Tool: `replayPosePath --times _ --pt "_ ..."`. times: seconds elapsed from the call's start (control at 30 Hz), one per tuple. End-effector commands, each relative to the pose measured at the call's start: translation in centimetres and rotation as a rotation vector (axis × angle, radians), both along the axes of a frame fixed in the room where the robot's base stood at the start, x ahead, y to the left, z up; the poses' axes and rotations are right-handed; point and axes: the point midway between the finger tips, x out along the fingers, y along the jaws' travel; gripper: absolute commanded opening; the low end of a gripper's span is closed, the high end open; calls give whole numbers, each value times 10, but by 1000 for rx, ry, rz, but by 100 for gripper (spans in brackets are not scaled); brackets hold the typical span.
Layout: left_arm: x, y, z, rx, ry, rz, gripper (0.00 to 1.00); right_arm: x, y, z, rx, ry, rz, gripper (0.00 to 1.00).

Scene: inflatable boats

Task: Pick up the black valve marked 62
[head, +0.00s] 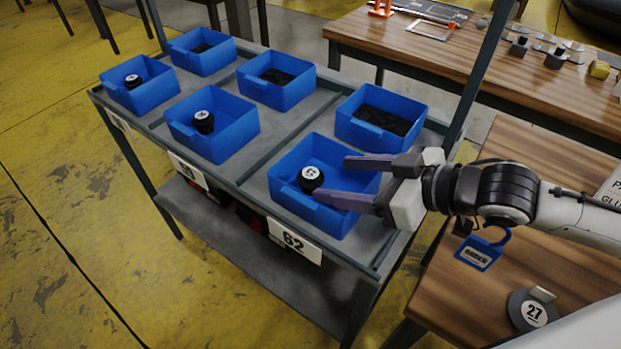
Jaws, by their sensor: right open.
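A black valve (310,180) with a white round top stands in the front right blue bin (285,203), above the shelf label reading 62 (293,241). The mark on its top is too small to read surely. My right gripper (332,179) comes in from the right over this bin. Its two purple fingers are open and empty, with their tips just right of the valve. I cannot tell how far above the valve they are. My left gripper is not in view.
Other blue bins on the grey rack hold similar valves (203,122) (133,81) or dark flat pieces (382,121). Bin walls and a rack post (483,70) stand close to my right arm. Wooden tables (450,60) are at the right and back.

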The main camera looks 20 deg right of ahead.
Motion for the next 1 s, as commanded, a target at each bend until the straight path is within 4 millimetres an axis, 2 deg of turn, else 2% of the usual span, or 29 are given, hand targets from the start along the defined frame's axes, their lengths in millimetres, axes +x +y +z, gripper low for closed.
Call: replayPosePath --times 0.23,0.57,0.87,1.0 --pt "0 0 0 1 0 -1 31 11 9 -6 1 -1 2 62" --pt "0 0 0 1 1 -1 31 43 31 -23 2 -1 3 62" --pt "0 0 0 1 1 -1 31 45 33 -26 -2 0 4 62" --pt "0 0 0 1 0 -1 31 45 33 -26 -2 0 4 38"
